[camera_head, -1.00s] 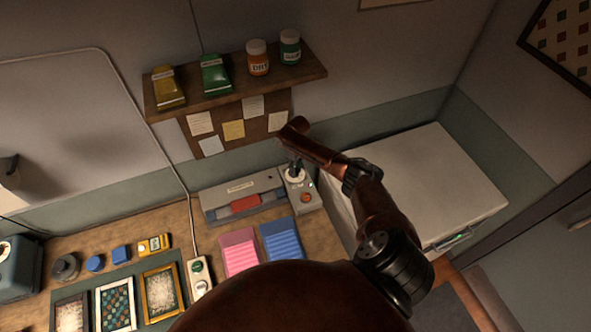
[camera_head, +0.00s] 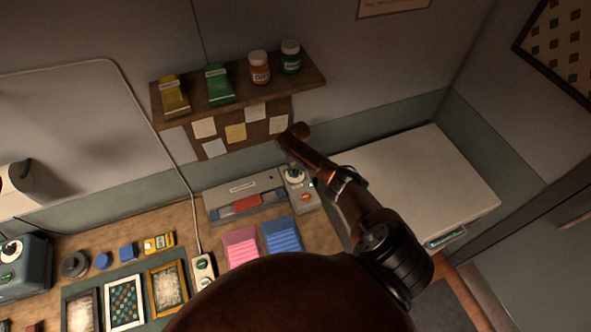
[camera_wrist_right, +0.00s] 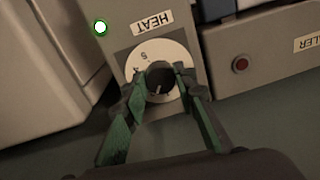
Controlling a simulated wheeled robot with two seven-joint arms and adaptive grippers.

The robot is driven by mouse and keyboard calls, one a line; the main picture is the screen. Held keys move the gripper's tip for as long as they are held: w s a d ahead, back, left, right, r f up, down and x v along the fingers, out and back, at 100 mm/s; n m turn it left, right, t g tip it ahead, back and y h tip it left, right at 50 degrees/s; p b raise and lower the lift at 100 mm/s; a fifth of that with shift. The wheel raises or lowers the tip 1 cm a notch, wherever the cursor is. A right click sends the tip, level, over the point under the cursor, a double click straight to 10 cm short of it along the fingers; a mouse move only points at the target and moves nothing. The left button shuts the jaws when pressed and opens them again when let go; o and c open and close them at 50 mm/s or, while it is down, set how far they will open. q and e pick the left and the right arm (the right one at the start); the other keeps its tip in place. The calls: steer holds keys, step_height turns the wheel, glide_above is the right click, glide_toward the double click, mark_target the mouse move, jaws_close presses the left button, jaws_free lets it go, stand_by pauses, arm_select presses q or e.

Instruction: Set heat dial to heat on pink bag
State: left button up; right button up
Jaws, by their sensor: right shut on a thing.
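My right gripper (camera_head: 294,174) is at the heat dial on the control box at the right end of the grey sealer (camera_head: 243,199). In the right wrist view my right gripper (camera_wrist_right: 160,79) is shut on the dark knob (camera_wrist_right: 159,84) of the white numbered heat dial (camera_wrist_right: 177,54). The HEAT label (camera_wrist_right: 152,22) is beside the dial. The numbers 4 and 5 show; my fingers hide part of the scale. The pink bag (camera_head: 240,248) lies in front of the sealer, with the blue bag (camera_head: 282,237) to its right. My left gripper is not in view.
A small green-white light (camera_wrist_right: 100,27) is lit near the dial. A red button (camera_wrist_right: 241,65) sits on the sealer body. A shelf (camera_head: 240,96) with packets and jars hangs above. A large pale box (camera_head: 430,185) stands right of the bench. Framed pieces lie at the left.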

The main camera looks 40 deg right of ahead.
mark_target(297, 172)
steer(key=shift+s+f, duration=0.1)
stand_by(0.4)
steer(key=o, duration=1.2)
steer(key=shift+c, duration=0.2)
steer(key=shift+r, duration=0.2)
steer(key=shift+r, duration=0.3)
step_height(297, 172, up, 11)
steer(key=shift+d, duration=0.25)
steer(key=shift+s, duration=0.15)
